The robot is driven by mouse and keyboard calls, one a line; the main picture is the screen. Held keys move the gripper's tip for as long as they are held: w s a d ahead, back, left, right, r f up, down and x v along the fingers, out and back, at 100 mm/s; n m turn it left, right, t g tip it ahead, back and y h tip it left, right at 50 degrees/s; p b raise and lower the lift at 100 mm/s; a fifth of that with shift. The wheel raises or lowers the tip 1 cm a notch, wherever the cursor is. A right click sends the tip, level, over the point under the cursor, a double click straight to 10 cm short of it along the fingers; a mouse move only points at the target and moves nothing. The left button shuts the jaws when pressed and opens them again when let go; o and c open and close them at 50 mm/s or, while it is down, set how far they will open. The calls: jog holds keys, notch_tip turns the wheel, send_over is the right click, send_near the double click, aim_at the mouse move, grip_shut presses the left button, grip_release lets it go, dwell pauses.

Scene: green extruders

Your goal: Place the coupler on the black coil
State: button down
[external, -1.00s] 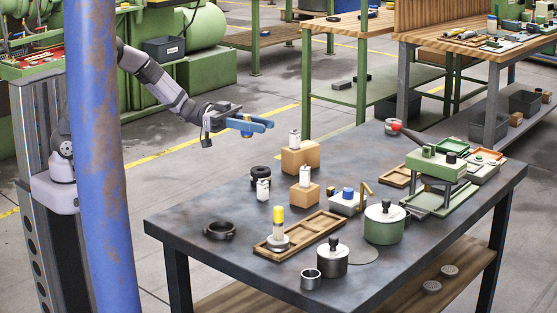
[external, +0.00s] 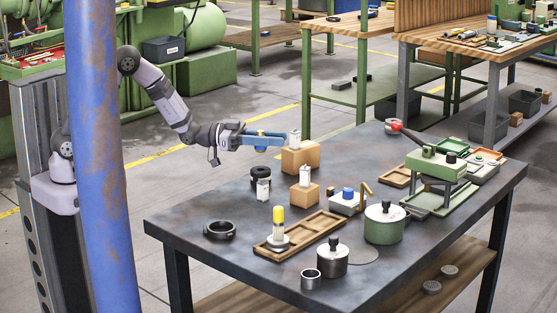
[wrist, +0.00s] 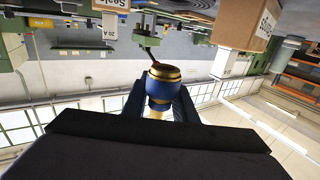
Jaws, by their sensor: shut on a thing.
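The coupler (wrist: 162,86), a small blue piece with a gold and dark end, is between the blue fingers of my gripper (wrist: 160,103) in the wrist view. My gripper (external: 266,139) is shut on it and holds it in the air over the table's far left side in the external view. A black coil (external: 260,172), seen as a dark stacked ring, stands on the table below my gripper, clearly apart from it. A flatter dark ring (external: 220,230) lies nearer the table's left edge.
Cardboard boxes (external: 300,157) with white items on top stand just right of my gripper. A wooden tray (external: 304,233), a dark pot (external: 332,260) and a green pot (external: 384,226) stand nearer the front. The tabletop left of the coil is clear.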

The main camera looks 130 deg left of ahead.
jog(key=shift+f, duration=2.65)
jog(key=shift+f, duration=0.15)
jog(key=c, duration=1.4)
grip_release()
jog(key=shift+c, duration=0.2)
jog(key=shift+r, duration=0.2)
jog(key=b+v, duration=0.1)
jog(key=v, duration=1.1)
